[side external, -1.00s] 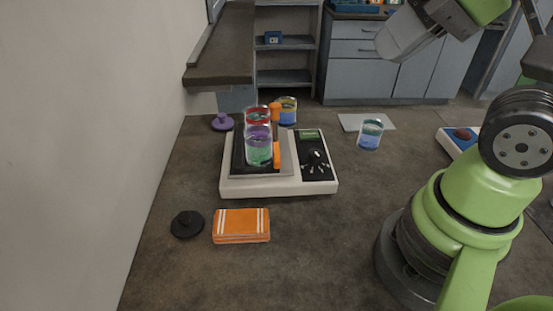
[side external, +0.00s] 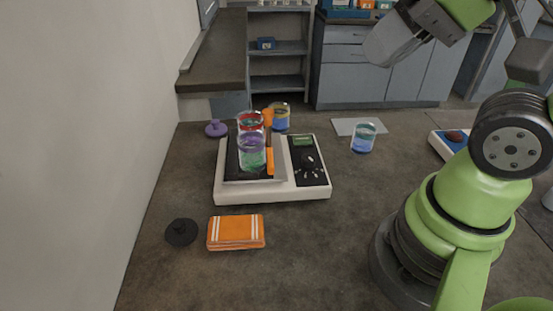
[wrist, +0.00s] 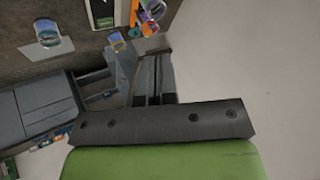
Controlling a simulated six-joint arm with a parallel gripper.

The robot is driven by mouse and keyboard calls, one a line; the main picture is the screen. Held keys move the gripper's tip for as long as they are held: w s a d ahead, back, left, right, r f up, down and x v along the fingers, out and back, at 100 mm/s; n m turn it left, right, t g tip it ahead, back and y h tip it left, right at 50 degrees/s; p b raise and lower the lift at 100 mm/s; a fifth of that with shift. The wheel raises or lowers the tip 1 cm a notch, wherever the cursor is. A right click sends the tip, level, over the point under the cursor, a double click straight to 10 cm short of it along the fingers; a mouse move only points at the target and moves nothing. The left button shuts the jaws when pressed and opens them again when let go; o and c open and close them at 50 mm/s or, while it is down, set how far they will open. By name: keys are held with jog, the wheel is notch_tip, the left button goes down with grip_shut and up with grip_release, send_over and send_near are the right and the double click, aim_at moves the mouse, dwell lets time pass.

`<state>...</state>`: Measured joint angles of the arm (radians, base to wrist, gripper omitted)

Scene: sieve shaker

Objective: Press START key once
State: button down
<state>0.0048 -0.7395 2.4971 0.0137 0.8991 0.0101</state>
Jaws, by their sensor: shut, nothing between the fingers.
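The sieve shaker (side external: 272,195) is a white box on the bench, left of my arm. Its black control panel (side external: 308,172) has a green display (side external: 303,141), a dark knob and small pale marks. I cannot make out which is the START key. Clear jars (side external: 251,150) with red, purple and green contents stand on its dark platform beside an orange clamp (side external: 269,145). My gripper (side external: 378,52) is a grey, tapered shape at the upper right, shut and empty, high above the bench and well away from the panel. The wrist view shows part of the shaker panel (wrist: 102,12) at its top edge.
A beaker with blue liquid (side external: 363,138) stands by a pale mat (side external: 345,126), right of the shaker. An orange cloth stack (side external: 236,232) and black lid (side external: 181,232) lie in front. A purple lid (side external: 216,128) lies behind. The wall is at left.

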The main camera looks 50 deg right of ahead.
jog(key=m, duration=0.1)
jog(key=m+t+y, duration=0.1)
jog(key=m, duration=3.5)
send_over(304, 137)
notch_tip(304, 137, down, 15)
jog(key=shift+a+f, duration=0.1)
jog(key=shift+f+n, duration=0.1)
jog(key=shift+n, duration=0.2)
jog(key=shift+f, duration=4.3)
jog(key=shift+f, duration=0.1)
